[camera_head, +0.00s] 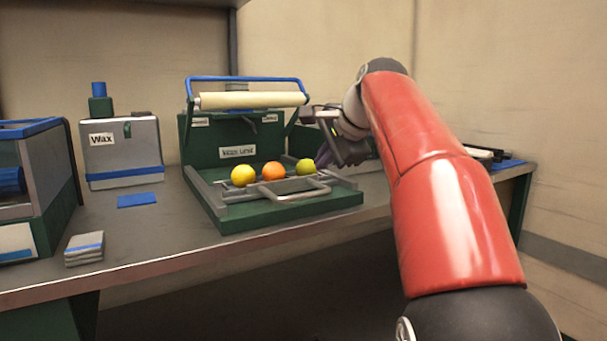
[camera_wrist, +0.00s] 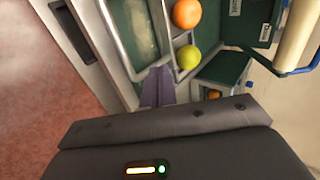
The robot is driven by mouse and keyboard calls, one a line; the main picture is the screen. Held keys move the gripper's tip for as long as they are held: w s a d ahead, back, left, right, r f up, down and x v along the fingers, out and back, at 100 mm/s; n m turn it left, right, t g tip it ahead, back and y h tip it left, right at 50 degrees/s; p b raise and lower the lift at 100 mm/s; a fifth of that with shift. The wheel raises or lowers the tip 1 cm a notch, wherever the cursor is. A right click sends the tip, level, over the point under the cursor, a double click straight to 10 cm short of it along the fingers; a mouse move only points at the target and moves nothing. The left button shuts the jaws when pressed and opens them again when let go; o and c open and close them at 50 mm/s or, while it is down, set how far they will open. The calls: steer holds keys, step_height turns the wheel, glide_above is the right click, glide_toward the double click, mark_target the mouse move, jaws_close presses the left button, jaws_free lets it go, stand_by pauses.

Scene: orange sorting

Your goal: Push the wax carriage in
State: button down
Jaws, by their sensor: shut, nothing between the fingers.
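The wax carriage (camera_head: 301,195) is a grey metal frame with a loop handle at its front, on the green base of the wax station (camera_head: 290,216). A yellow fruit (camera_head: 243,175), an orange (camera_head: 273,171) and a yellow-green fruit (camera_head: 305,167) sit in a row at its back. The wrist view shows the orange (camera_wrist: 187,13) and the yellow-green fruit (camera_wrist: 188,57). My gripper (camera_wrist: 158,82) is shut and empty, its purple fingertips close to the carriage's right end. Whether they touch it I cannot tell. In the head view my gripper (camera_head: 325,155) is partly hidden by its own body.
A cream roller (camera_head: 250,100) under a blue bar (camera_head: 245,79) stands above the carriage's back. A grey Wax box (camera_head: 122,147) stands at the left, with a blue pad (camera_head: 137,200) before it. The bench front (camera_head: 170,248) is mostly clear.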

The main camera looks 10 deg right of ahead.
mark_target(300, 190)
steer(key=b+x, duration=0.1)
steer(key=x, duration=0.8)
steer(key=shift+w+f, duration=0.1)
steer(key=shift+f, duration=0.1)
